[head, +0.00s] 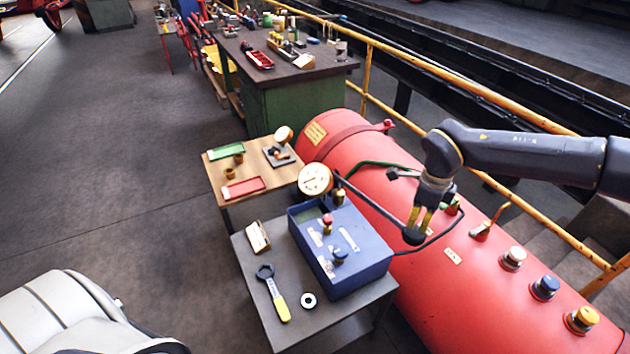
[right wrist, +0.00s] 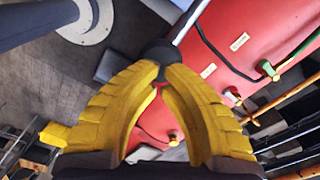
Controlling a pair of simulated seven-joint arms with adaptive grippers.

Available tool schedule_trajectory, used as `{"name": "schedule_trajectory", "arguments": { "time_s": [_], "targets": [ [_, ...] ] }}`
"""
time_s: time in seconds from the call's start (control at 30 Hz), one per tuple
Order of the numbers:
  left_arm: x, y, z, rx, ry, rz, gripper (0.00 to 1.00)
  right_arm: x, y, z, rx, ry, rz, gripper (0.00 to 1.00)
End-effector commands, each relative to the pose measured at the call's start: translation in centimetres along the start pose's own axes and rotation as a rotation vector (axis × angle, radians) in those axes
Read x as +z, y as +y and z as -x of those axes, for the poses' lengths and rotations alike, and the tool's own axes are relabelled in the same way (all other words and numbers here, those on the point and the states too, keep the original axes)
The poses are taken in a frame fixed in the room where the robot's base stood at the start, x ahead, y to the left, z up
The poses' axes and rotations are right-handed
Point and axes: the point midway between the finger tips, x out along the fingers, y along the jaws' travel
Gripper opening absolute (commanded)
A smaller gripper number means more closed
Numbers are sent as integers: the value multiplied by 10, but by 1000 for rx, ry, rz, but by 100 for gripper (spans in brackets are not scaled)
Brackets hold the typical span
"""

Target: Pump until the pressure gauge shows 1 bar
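The blue pump box (head: 365,262) stands on a small grey table. A round white pressure gauge (head: 315,180) rises at its back left; its needle is too small to read. A long grey pump lever (head: 375,206) slopes down to the right from near the gauge and ends in a black knob (head: 413,236). My right gripper (head: 421,222) is at this knob. In the right wrist view the yellow fingertips (right wrist: 160,72) close on the dark knob (right wrist: 157,50), with the lever's rod running up behind it. My left gripper is out of view.
A big red tank (head: 455,295) with several valves lies right of the table. A wrench (head: 272,292), a ring (head: 308,300) and a card (head: 257,237) lie beside the box. A wooden table (head: 222,168) with trays stands behind. A yellow railing (head: 470,85) runs beyond the tank.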

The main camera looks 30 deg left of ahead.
Motion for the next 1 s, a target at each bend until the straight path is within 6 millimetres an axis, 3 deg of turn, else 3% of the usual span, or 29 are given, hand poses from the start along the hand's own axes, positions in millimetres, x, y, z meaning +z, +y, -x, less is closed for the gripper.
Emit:
{"name": "schedule_trajectory", "arguments": {
  "time_s": [0.43,1.0],
  "targets": [
    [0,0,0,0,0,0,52,0,0,-24,2,1,0,0],
    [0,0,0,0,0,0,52,0,1,-77,2,0,0,0]
  ]
}}
